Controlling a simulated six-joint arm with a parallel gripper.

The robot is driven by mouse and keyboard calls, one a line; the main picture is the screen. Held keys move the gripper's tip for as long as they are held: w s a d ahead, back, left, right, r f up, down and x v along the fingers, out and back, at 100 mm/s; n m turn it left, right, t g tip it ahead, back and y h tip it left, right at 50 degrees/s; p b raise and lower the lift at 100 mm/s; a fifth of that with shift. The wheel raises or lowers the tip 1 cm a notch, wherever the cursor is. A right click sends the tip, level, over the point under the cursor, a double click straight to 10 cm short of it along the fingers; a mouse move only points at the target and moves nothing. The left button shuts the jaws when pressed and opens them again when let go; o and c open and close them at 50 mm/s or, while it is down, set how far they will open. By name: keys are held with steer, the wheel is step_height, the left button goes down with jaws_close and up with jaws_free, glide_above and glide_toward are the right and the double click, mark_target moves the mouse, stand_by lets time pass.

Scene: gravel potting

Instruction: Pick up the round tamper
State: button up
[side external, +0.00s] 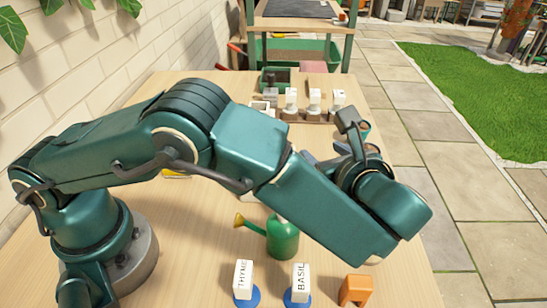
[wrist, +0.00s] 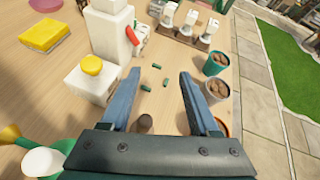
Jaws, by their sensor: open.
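My gripper (wrist: 159,73) is open, with its two blue-grey fingers spread above the wooden table and nothing held between them. A small grey-brown round-topped piece (wrist: 145,122) shows between the finger bases, close to the palm edge in the wrist view. It may be the top of the round tamper, but its lower part is hidden and I cannot tell for sure. In the side external view my arm covers this area, and no tamper can be made out there.
A white device with a yellow button (wrist: 91,66) stands left of my fingers. Small green pieces (wrist: 145,88) lie ahead. A green watering can (side external: 283,240) and white THYME (side external: 243,278) and BASIL (side external: 300,281) blocks stand nearer the side camera.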

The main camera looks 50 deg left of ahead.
steer(key=s+d+f, duration=0.1)
steer(key=s+d+f+m, duration=0.1)
steer(key=f, duration=0.1)
steer(key=s+d+f+m+t, duration=0.1)
steer(key=f, duration=0.1)
steer(key=shift+d+f, duration=0.1)
steer(key=shift+f, duration=0.15)
steer(key=shift+x, duration=2.45)
steer(key=shift+w+r, duration=0.1)
jaws_close()
